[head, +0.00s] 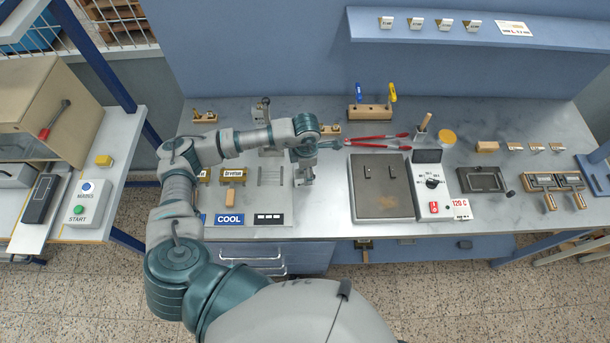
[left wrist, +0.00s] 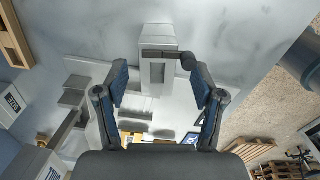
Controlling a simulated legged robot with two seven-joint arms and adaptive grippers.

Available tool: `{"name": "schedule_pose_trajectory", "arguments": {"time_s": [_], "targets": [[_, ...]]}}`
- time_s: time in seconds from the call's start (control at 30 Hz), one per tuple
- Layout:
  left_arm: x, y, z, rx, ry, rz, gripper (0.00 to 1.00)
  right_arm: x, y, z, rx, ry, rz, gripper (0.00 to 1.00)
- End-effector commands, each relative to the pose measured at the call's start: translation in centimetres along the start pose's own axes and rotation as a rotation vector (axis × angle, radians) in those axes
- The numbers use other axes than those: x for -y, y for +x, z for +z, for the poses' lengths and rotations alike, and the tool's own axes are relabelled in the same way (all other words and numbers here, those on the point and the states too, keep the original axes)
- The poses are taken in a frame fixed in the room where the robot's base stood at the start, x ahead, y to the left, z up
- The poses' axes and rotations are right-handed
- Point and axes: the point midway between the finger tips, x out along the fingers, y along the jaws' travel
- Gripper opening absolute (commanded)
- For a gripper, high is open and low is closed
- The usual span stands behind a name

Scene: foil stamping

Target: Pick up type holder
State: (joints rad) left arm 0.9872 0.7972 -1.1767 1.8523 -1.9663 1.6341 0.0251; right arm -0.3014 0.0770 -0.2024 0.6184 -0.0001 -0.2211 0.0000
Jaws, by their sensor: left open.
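My left gripper (head: 304,174) hangs over the right part of the white COOL board on the bench. In the left wrist view its two blue-padded fingers (left wrist: 159,88) are apart with nothing gripped. A pale grey block with a dark bar and round knob (left wrist: 157,70) shows between and beyond the fingers. On the board, a wooden-topped piece with a lettered label (head: 233,174) sits left of the gripper. Two holders with wooden handles (head: 540,181) lie at the bench's right; I cannot tell which piece is the type holder. My right gripper is not in view.
A dark hot plate (head: 381,188) and a control box reading 120 C (head: 433,190) stand right of the COOL board (head: 228,219). Red-handled tongs (head: 378,140) lie behind the plate. A shelf (head: 480,34) hangs above. The bench's front middle is narrow.

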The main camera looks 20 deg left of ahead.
Motion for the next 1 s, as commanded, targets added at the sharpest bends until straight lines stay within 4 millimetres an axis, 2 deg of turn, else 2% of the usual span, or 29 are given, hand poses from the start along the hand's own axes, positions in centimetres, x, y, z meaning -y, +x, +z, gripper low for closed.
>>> {"name": "schedule_pose_trajectory", "arguments": {"time_s": [0.13,0.4,0.67,0.77,0.93,0.97,1.0], "targets": [[0.0,1.1,-0.2,-0.002,-0.002,-0.001,0.69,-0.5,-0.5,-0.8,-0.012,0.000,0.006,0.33],[-0.3,5.0,-0.2,0.000,-0.001,-0.001,0.69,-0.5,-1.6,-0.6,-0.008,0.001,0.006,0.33],[-0.3,5.5,-0.2,0.000,0.000,0.001,0.69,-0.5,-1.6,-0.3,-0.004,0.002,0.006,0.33],[-0.3,5.5,-0.2,0.000,0.000,0.001,0.49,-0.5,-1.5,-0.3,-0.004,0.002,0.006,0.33],[-0.3,5.4,-0.2,0.000,0.000,0.000,0.06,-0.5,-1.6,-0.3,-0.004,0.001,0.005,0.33],[-0.3,5.4,-0.2,0.000,0.000,0.000,0.00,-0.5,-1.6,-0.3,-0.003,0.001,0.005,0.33],[-0.3,5.4,-0.2,0.000,0.000,0.000,0.00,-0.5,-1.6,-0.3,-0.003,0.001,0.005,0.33]]}}
